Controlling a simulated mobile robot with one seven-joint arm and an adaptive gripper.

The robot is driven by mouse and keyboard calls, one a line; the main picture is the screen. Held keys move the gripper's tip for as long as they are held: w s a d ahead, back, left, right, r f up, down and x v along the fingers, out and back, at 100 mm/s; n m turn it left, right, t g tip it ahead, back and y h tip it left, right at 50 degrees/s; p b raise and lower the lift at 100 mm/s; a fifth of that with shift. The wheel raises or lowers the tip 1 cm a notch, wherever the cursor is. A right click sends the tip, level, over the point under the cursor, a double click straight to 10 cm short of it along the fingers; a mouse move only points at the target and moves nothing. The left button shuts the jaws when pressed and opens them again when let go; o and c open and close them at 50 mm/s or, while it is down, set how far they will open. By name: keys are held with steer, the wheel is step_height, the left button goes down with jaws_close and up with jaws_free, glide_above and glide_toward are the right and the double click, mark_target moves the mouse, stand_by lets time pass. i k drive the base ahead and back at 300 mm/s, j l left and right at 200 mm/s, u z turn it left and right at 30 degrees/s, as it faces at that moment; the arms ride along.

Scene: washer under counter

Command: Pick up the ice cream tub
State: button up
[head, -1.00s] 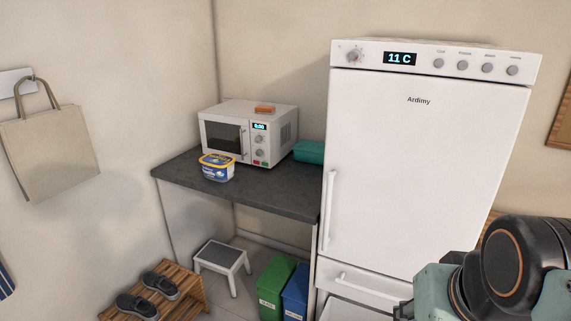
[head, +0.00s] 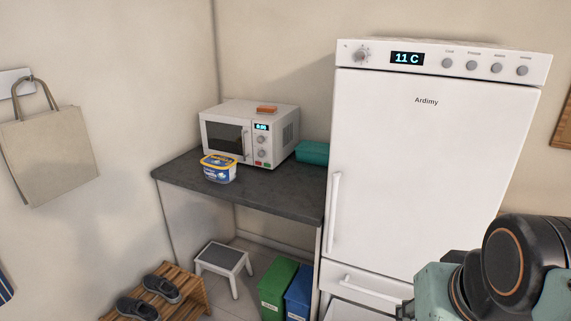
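The ice cream tub (head: 219,170) is a small white and blue tub with a yellow-rimmed lid. It stands upright near the front edge of the dark counter (head: 274,196), in front of the microwave. Part of my arm shows at the lower right, in front of the fridge, well apart from the tub. My gripper's fingers cannot be made out in this view.
A white microwave (head: 279,128) with an orange item (head: 266,109) on top and a teal container (head: 313,152) stand on the counter. A tall white fridge (head: 425,165) is to the right. Below are a step stool (head: 223,257), a green bin (head: 277,285) and a blue bin (head: 299,297).

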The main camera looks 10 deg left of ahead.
mark_target(219, 169)
steer(key=i+j, duration=0.15)
steer(key=j, duration=0.2)
steer(key=i+j+z, duration=0.1)
steer(key=j, duration=0.25)
steer(key=i+j, duration=0.15)
steer(key=j, duration=0.25)
steer(key=i+j+z, duration=0.1)
steer(key=j, duration=0.25)
steer(key=i+j, duration=0.15)
steer(key=j, duration=0.25)
steer(key=i+j+z, duration=0.1)
steer(key=j, duration=0.25)
